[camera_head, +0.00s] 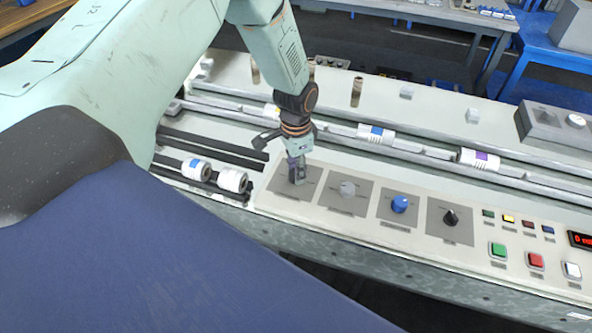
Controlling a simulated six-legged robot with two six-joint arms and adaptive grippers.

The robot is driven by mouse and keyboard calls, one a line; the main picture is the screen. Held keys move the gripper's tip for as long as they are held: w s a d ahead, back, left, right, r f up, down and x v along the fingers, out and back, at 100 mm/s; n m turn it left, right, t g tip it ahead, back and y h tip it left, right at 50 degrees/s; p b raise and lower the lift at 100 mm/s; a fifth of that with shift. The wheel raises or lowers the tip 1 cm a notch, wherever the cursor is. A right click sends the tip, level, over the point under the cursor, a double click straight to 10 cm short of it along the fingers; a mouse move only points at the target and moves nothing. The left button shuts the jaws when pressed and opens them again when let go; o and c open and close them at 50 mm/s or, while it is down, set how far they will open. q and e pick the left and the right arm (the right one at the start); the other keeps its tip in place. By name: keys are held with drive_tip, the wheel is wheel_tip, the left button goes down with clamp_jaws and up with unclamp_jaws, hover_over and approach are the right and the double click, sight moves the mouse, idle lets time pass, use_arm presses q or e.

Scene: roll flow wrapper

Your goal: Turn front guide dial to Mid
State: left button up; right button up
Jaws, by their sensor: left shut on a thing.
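A row of square grey dial plates lies on the pale machine panel. My left gripper (297,172) points down over the leftmost plate (312,187) and is shut on the dial there, which its fingers mostly hide. To its right are a light grey dial (347,188), a blue dial (400,203) and a black dial (451,217). The labels and the Mid mark are too small to read, so I cannot tell by name which is the front guide dial. My right gripper is not in view.
Green (498,250), red (536,260) and white (572,270) buttons sit at the panel's right. White rollers (233,180) lie left of my gripper. Rails with rollers (376,133) run behind it, with short posts (356,92) farther back.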

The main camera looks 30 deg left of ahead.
use_arm(q)
drive_tip(key=m, duration=0.3)
drive_tip(key=m+b, duration=0.1)
drive_tip(key=m, duration=0.1)
drive_tip(key=shift+s+f, duration=0.15)
drive_tip(key=shift+s, duration=0.1)
drive_tip(key=shift+m, duration=0.4)
drive_tip(key=o, duration=1.2)
drive_tip(key=shift+w, duration=0.1)
drive_tip(key=shift+c, duration=0.2)
drive_tip(key=shift+w+r, duration=0.1)
drive_tip(key=shift+r, duration=0.15)
drive_tip(key=shift+r, duration=0.35)
wheel_tip(320, 180, up, 11)
